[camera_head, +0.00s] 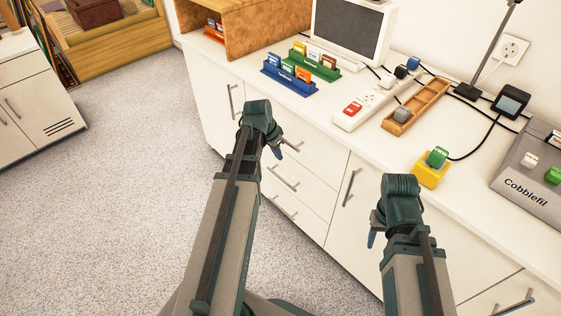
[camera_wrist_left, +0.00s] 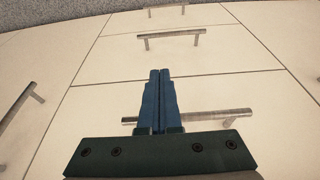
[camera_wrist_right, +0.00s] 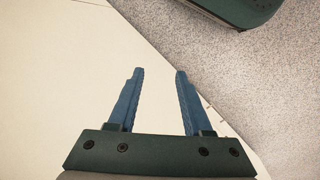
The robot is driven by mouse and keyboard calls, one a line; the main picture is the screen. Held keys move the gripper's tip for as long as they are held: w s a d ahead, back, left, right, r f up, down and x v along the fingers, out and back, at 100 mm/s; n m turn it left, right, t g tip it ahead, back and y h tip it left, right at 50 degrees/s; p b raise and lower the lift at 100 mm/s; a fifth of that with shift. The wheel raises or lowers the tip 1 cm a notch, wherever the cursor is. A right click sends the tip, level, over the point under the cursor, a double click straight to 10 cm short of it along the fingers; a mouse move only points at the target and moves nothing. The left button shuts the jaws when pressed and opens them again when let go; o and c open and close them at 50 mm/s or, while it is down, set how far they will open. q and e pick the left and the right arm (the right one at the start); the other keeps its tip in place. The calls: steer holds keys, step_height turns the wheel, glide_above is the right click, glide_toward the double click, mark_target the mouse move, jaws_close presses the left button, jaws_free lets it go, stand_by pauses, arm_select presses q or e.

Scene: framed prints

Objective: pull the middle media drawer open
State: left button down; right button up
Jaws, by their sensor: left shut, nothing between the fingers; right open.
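The middle drawer is shut, flush with the white cabinet front, and has a metal bar handle (camera_head: 282,178). That handle also shows in the left wrist view (camera_wrist_left: 172,38), beyond my fingertips. The top drawer's handle (camera_wrist_left: 225,115) passes behind my left fingers; the bottom drawer's handle (camera_head: 285,207) is lower down. My left gripper (camera_head: 279,152) is shut and empty, in front of the drawer stack between the top and middle handles. Whether it touches the front cannot be told. My right gripper (camera_head: 371,240) is open and empty before the cabinet, right of the drawers; its fingers show in the right wrist view (camera_wrist_right: 158,72).
The white counter (camera_head: 330,150) above holds a monitor (camera_head: 350,30), blue and green cartridge racks (camera_head: 290,80), a power strip (camera_head: 365,105), a wooden tray (camera_head: 420,105) and a grey console (camera_head: 530,175). A door handle (camera_head: 349,187) stands right of the drawers. Carpet (camera_head: 120,200) lies open at left.

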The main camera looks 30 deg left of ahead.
arm_select(q)
steer(key=b+x, duration=1.7)
steer(key=x, duration=0.2)
steer(key=shift+b, duration=0.35)
arm_select(e)
step_height(320, 180, down, 18)
steer(key=shift+f, duration=0.15)
arm_select(q)
steer(key=shift+f, duration=0.1)
